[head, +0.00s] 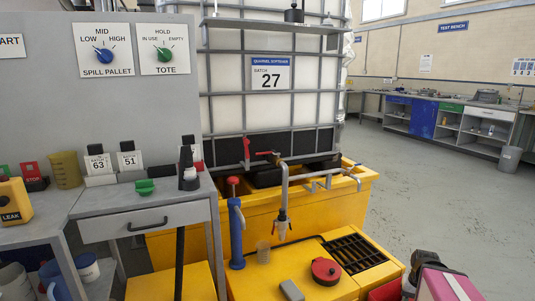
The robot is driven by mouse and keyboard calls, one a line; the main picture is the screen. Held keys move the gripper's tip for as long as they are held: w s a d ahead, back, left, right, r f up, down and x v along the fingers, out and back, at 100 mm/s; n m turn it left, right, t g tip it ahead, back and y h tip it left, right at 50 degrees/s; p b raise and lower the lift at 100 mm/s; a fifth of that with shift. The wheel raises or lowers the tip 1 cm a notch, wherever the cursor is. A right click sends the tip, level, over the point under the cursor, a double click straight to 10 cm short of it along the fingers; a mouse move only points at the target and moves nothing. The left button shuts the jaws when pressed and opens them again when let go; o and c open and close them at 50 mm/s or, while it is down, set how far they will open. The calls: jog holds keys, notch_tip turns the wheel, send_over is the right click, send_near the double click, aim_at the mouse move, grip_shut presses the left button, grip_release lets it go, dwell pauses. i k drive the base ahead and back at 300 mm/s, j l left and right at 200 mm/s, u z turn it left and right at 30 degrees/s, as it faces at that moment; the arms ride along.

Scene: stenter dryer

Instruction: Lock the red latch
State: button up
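I cannot single out the latch for certain. A small upright red piece (246,148) stands at the lower front of the caged white tote (230,100). Beside it, a red lever (264,153) lies nearly level at the tote's outlet, above the grey pipe (284,185). Both are too small to tell whether either is locked. No gripper can be made out near them; my gripper is not in view.
The yellow spill pallet (180,243) holds the tote. A blue pump with a red knob (236,230) and a round red cap (325,270) stand in front. A grey drawer desk (100,228) is at left. A pink box (445,285) is at lower right.

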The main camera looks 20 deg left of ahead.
aim_at(246, 142)
jog(key=j+u, duration=0.1)
jog(key=u, duration=1.4)
